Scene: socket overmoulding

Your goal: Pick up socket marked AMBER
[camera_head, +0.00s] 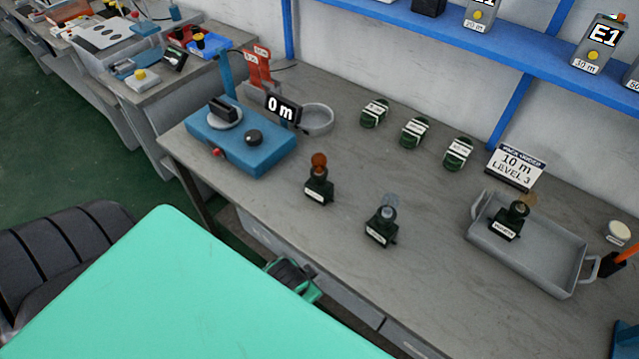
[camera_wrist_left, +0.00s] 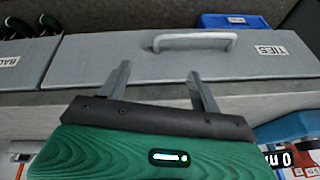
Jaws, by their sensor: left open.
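Three dark green sockets with round tops stand on the grey bench in the head view. One has an orange-brown top (camera_head: 319,183), one a clear bluish top (camera_head: 381,228), and one with a tan top (camera_head: 507,222) is in a grey tray. Their front labels are too small to read. My left gripper (camera_head: 302,272) is at the bench's front edge, below and in front of the orange-brown-topped socket, apart from it. In the left wrist view its two fingers (camera_wrist_left: 160,72) are open and empty, facing the drawer fronts. My right gripper is not seen.
A blue device (camera_head: 265,155) with a "0 m" display stands at left. Several dark green labelled pieces (camera_head: 415,132) lie at the back. The grey tray (camera_head: 555,284) and a "10 m LEVEL 3" sign (camera_head: 514,166) are at right. A drawer (camera_wrist_left: 100,62) fronts the left gripper.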

